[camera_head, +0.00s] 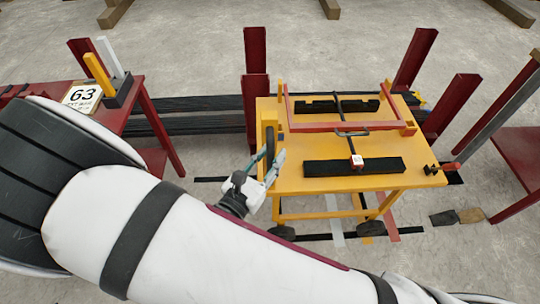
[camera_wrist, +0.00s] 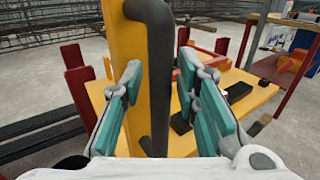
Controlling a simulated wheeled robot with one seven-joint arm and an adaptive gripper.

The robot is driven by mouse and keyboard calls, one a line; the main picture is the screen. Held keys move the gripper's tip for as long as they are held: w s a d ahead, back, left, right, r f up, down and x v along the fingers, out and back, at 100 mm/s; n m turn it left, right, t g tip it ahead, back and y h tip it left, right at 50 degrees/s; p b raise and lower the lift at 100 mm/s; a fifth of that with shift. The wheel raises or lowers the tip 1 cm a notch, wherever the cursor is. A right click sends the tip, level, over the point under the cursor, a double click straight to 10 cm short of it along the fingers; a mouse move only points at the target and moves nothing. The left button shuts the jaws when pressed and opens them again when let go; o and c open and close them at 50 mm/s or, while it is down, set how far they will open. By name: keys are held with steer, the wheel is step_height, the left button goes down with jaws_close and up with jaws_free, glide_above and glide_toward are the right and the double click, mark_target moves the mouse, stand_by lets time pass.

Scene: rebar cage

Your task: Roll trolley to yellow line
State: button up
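The yellow trolley (camera_head: 297,150) stands on the concrete floor right of my arm, its dark wheels at the bottom. A red frame, black blocks and a dark clamp bar are on its deck. In the wrist view its yellow end panel (camera_wrist: 127,45) and dark grey handle (camera_wrist: 159,90) are close. My gripper (camera_head: 274,166) is at the trolley's left end; it also shows in the wrist view (camera_wrist: 160,64). Its teal fingers are open on either side of the handle, with visible gaps. I cannot make out a yellow line on the floor.
A dark red table (camera_head: 142,98) with a "63" sign (camera_head: 82,96) stands at left. Dark red posts (camera_head: 414,58) rise around the trolley. Another red table (camera_head: 515,150) is at right. Black, white and red strips (camera_head: 337,232) lie under the trolley.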

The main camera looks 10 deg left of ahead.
stand_by(0.3)
steer(key=v, duration=1.2)
steer(key=w+d+r+m+g+h+p, duration=0.1)
steer(key=w+d+r+m+g+h, duration=0.1)
steer(key=d+r+m+g, duration=0.6)
steer(key=w+d+r+m+g+h, duration=0.2)
steer(key=d+r+m+g, duration=0.45)
steer(key=d, duration=0.45)
steer(key=s+d+r+m+t+y+p, duration=0.1)
steer(key=s+d+r+m+y, duration=0.4)
steer(key=d+r+m, duration=0.1)
steer(key=s+d+r+m+y+p, duration=0.1)
steer(key=s+d+r+m+y, duration=0.3)
steer(key=r+m, duration=0.4)
steer(key=d+m+y, duration=0.1)
steer(key=d+m, duration=0.1)
steer(key=m, duration=0.1)
steer(key=shift+s+d+t, duration=0.15)
steer(key=shift+s+t, duration=0.2)
steer(key=shift+s, duration=0.05)
steer(key=shift+m, duration=0.25)
